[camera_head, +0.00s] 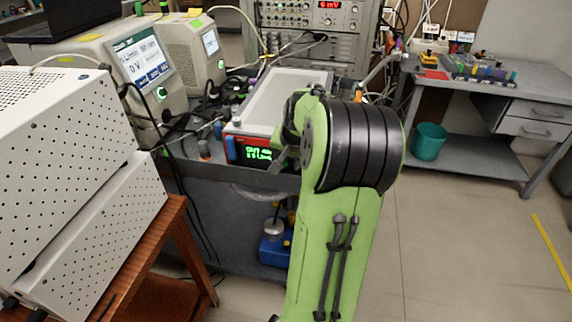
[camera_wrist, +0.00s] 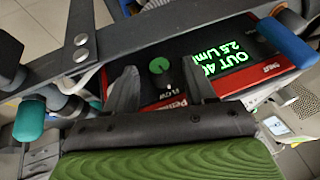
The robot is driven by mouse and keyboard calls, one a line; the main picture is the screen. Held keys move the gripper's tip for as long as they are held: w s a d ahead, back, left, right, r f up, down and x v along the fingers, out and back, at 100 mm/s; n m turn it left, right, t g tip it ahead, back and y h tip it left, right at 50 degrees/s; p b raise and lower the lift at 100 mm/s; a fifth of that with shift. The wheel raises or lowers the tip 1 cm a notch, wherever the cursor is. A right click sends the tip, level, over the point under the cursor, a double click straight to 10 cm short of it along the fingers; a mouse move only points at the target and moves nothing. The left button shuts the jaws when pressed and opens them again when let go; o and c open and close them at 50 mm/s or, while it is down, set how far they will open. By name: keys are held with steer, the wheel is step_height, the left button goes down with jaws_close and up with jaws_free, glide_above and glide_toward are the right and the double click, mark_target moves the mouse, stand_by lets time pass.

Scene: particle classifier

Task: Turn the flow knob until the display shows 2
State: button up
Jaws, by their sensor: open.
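The flow knob (camera_wrist: 159,65) shows in the wrist view as a round green face on a dark and red panel, with the word FLOW beside it. The display (camera_wrist: 230,52) is lit in green, rotated, and appears to read 2.5 L/min below other text. In the head view the display (camera_head: 257,153) is partly covered by my arm, and the knob is hidden. My gripper (camera_wrist: 161,82) is open, with one finger to each side of the knob in the picture. Whether either finger touches it I cannot tell.
A dark metal bar (camera_wrist: 150,42) crosses the wrist view, with a blue end piece (camera_wrist: 288,40) near the display and a teal one (camera_wrist: 29,119) at left. White perforated boxes (camera_head: 75,150) stand left. A grey bench (camera_head: 460,155) stands right, with open floor before it.

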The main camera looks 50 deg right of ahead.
steer(key=shift+f, duration=0.1)
jaws_close()
steer(key=shift+w, duration=0.1)
stand_by(0.3)
steer(key=g+h+p, duration=0.1)
steer(key=g+p, duration=0.1)
steer(key=w+n+g+h+p, duration=0.1)
steer(key=g+p, duration=0.2)
steer(key=shift+a+p, duration=0.2)
steer(key=shift+p, duration=0.1)
stand_by(0.4)
